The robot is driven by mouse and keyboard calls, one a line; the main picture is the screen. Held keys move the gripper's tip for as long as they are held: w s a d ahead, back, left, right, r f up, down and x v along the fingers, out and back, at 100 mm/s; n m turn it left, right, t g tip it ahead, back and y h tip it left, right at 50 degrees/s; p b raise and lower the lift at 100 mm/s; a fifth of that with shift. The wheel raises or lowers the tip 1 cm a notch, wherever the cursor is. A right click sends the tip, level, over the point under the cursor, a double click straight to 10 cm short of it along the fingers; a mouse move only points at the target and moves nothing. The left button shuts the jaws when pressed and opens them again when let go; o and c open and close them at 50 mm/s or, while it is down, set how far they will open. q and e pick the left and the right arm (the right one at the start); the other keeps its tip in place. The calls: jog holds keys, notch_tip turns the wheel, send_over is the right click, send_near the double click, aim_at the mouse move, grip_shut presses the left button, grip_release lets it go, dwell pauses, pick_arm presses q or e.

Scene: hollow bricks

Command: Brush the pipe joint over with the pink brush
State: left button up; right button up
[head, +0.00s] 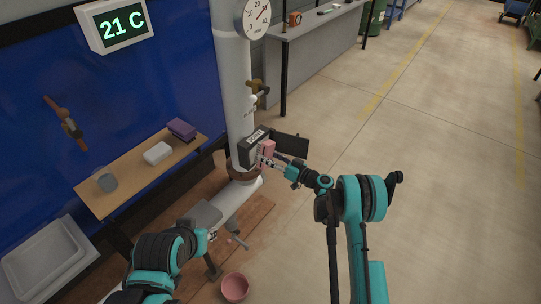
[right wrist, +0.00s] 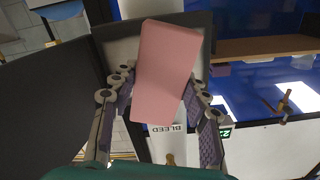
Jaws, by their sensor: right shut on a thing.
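The pink brush (head: 267,148) is a plain pink block in the head view. My right gripper (head: 265,160) is shut on it beside the upright white pipe, close to a dark box. In the right wrist view the pink brush (right wrist: 166,72) fills the space between the fingers (right wrist: 160,105). The pipe joint (head: 242,174) is a rusty brown collar low on the pipe, just below and left of the brush. I cannot tell if they touch. My left gripper (head: 212,236) is low beside the lower pipe; its fingers are too small to read.
A dark box with an open flap (head: 290,144) sits on the pipe beside the right gripper. A gauge (head: 254,18) and a brass valve (head: 257,88) are higher up. A wooden shelf (head: 125,188) stands left. A pink bowl (head: 235,287) is on the floor.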

jog(key=shift+s+a, duration=0.9)
jog(key=shift+s, duration=0.3)
jog(key=shift+w+d, duration=1.1)
jog(key=shift+w, duration=0.3)
jog(key=shift+d, duration=0.1)
jog(key=v, duration=0.9)
